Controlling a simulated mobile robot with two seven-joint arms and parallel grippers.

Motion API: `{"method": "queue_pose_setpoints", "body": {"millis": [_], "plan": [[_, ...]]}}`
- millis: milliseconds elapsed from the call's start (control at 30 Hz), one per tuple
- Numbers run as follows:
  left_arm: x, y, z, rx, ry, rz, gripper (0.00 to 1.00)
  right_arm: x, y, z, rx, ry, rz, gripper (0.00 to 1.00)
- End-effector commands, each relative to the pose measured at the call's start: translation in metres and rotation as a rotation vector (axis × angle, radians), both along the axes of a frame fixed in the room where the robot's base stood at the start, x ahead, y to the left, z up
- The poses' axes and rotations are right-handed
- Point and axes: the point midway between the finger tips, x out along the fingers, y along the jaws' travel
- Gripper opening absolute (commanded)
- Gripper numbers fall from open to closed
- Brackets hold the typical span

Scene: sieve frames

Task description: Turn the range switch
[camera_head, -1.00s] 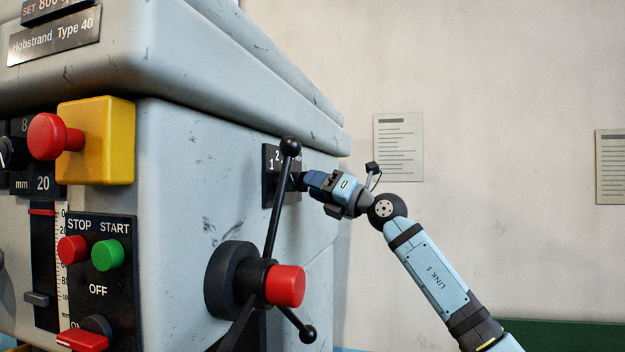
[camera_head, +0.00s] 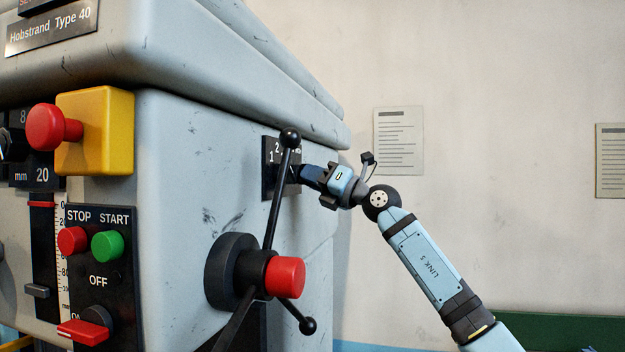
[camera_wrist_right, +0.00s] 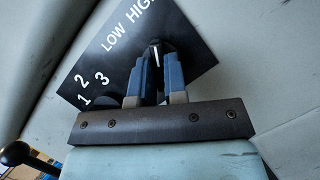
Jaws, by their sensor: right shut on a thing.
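The range switch (camera_wrist_right: 157,48) is a small black knob with a white pointer line, beside the words LOW and HIGH in the right wrist view. It sits on a black label plate (camera_wrist_right: 196,40) on the machine's side wall. My right gripper (camera_wrist_right: 158,66) has its two blue fingers on either side of the knob and is shut on it. In the head view the plate (camera_head: 268,160) is partly hidden by a lever, and my right gripper (camera_head: 302,174) reaches it from the right. The knob itself is hard to make out there. My left gripper is not in view.
A black lever with ball ends (camera_head: 278,205) and a red hub (camera_head: 285,278) stands just in front of the plate. A second dark knob (camera_wrist_right: 104,102) lies by the numbers 1, 2, 3. Free room lies right of the machine, before the pale wall.

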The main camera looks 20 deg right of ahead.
Motion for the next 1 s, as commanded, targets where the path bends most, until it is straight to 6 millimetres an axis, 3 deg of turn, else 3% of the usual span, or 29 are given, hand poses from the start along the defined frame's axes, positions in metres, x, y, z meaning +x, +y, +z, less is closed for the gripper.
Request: {"method": "queue_pose_setpoints", "body": {"millis": [600,1000], "plan": [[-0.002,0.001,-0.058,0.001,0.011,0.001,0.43,0.002,-0.002,-0.004,-0.264,-0.395,0.002,0.00],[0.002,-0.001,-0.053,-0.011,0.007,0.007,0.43,0.005,-0.003,-0.001,-0.474,-0.704,0.002,0.00]]}}
